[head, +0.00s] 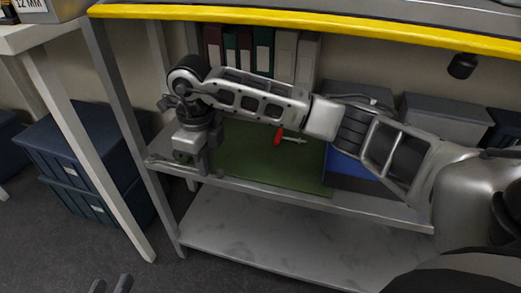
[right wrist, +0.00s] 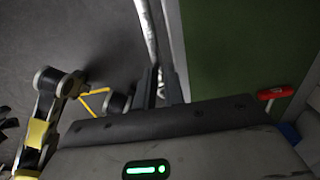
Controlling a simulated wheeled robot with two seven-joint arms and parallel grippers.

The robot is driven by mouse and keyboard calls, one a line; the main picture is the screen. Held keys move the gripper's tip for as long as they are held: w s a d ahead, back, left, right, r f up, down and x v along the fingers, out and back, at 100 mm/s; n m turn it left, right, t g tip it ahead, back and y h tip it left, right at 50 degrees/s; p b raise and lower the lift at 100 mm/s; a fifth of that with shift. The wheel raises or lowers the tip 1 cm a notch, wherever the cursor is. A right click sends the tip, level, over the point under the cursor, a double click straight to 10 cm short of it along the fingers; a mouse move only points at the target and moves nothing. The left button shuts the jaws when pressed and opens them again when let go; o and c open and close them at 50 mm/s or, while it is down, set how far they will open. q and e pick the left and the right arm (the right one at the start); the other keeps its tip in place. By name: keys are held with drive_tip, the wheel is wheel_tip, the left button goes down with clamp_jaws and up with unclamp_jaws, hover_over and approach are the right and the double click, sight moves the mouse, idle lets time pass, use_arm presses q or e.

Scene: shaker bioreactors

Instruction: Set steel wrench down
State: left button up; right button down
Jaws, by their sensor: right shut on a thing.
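My right gripper (head: 204,165) reaches across the shelf from the right and is shut on the steel wrench (head: 172,165), a slim silver bar. The wrench lies along the left part of the shelf's front edge. The right wrist view shows the wrench (right wrist: 147,30) pointing away from the fingers (right wrist: 158,87), beside the pale shelf edge, with dark floor on its other side. I cannot tell whether it touches the shelf. My left gripper (head: 111,285) shows only its two fingertips at the bottom edge, apart and empty.
A green mat (head: 255,165) covers the middle of the shelf (head: 385,211). A red-handled screwdriver (head: 280,136) lies on it. A blue bin (head: 349,171) stands right of the mat, binders (head: 262,50) stand behind. A shelf post (head: 122,100) rises left of my right gripper. The lower shelf (head: 290,240) is bare.

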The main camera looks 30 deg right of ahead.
drive_tip(key=b, duration=0.3)
hover_over(284, 172)
drive_tip(key=shift+s, duration=0.1)
wheel_tip(284, 172, down, 3)
drive_tip(key=shift+f+b, duration=0.1)
drive_tip(key=shift+b, duration=0.75)
drive_tip(key=shift+f, duration=0.2)
drive_tip(key=shift+r, duration=0.1)
drive_tip(key=shift+f, duration=0.2)
drive_tip(key=c, duration=1.5)
unclamp_jaws()
use_arm(q)
drive_tip(key=shift+d+r+n+t+h, duration=0.3)
drive_tip(key=shift+r+n+t+h, duration=0.1)
drive_tip(key=shift+r+h, duration=0.1)
drive_tip(key=shift+d+r+n+t+h, duration=0.25)
drive_tip(key=shift+r+n+t+h, duration=0.05)
drive_tip(key=shift+r+n+h, duration=0.15)
use_arm(e)
drive_tip(key=shift+r, duration=0.1)
